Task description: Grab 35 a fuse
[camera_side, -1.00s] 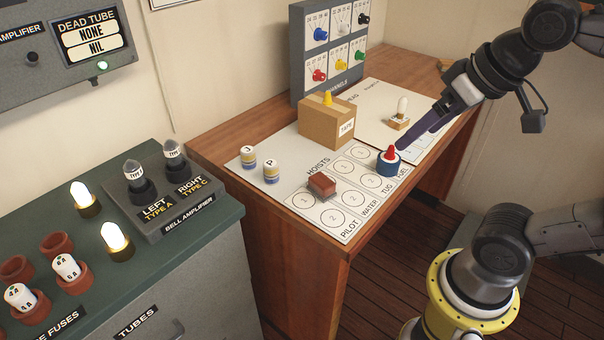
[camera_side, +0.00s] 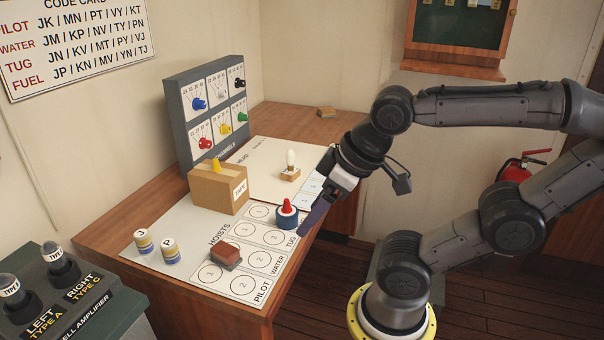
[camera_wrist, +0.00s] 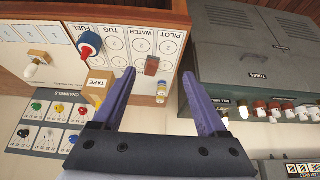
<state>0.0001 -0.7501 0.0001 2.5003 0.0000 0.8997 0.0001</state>
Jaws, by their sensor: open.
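In the side view my gripper (camera_side: 312,218) is by the wooden desk's right edge, beside the blue-and-red tug piece (camera_side: 287,213), well away from the fuses.
The desk (camera_side: 110,232) holds a tape box (camera_side: 210,190), a red-brown block (camera_side: 226,255), two small jars (camera_side: 143,240) and the upright channels panel (camera_side: 180,120). A bell amplifier box (camera_side: 70,285) stands on the cabinet at lower left. A fire extinguisher (camera_side: 515,170) hangs at right.

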